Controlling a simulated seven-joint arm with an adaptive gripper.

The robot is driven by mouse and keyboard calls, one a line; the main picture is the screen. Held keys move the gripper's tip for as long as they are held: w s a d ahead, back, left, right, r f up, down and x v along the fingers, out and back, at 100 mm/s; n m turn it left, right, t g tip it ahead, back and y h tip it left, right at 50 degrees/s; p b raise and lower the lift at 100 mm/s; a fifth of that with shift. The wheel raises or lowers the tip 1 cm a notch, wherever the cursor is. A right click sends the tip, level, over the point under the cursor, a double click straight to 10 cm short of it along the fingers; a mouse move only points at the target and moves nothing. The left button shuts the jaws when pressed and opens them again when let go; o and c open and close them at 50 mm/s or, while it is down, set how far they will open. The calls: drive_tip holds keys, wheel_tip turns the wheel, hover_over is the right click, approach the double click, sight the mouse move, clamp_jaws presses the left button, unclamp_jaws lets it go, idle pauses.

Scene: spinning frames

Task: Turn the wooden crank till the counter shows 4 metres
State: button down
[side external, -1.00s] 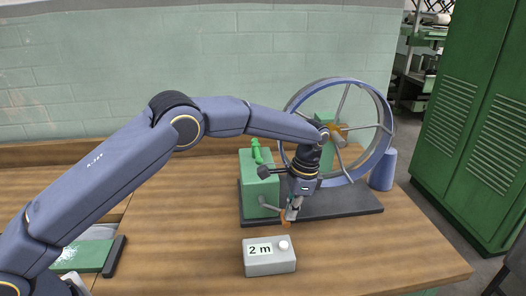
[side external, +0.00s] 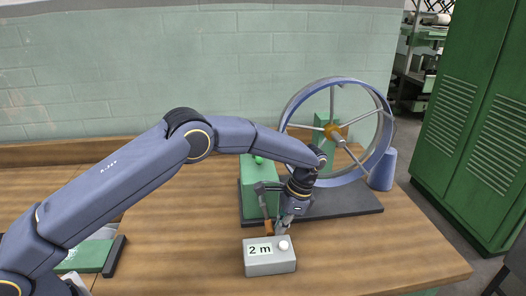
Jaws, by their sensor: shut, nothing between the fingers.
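The grey counter box (side external: 269,262) stands on the table in front of the machine and its display reads 2 m. The crank's wooden handle (side external: 269,228) is low, in front of the green box (side external: 252,188). A grey crank arm (side external: 263,206) runs up from it. My gripper (side external: 282,230) points down, shut and empty, just right of the wooden handle and behind the counter. Whether its fingers touch the handle cannot be told. The blue spoked wheel (side external: 290,108) stands behind my gripper, and my arm covers its lower left part.
The machine stands on a dark base plate (side external: 345,202). A blue cone (side external: 382,172) is right of the wheel. A green pad (side external: 88,256) lies at the left. The table (side external: 390,250) is bare at the front right.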

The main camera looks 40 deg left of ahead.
sight(271, 228)
drive_tip(key=shift+s+a+f, duration=0.4)
drive_tip(key=shift+s+a, duration=0.1)
drive_tip(key=shift+a, duration=0.05)
drive_tip(key=shift+s+a+f, duration=0.1)
drive_tip(key=shift+s+f, duration=0.05)
drive_tip(key=shift+f, duration=0.05)
drive_tip(key=shift+s+a+f+g+y, duration=0.1)
drive_tip(key=shift+s+a+g+y, duration=0.15)
drive_tip(key=shift+g+y, duration=0.25)
drive_tip(key=shift+s+a+g+y, duration=0.2)
drive_tip(key=shift+a+g+y, duration=0.05)
drive_tip(key=shift+g+y, duration=0.25)
drive_tip(key=shift+s+a, duration=0.15)
drive_tip(key=shift+s, duration=0.05)
drive_tip(key=shift+s+a+g+y, duration=0.3)
drive_tip(key=shift+g+y, duration=0.3)
drive_tip(key=shift+s+a+g+y, duration=0.25)
drive_tip(key=shift+g+y, duration=0.35)
idle(4.8)
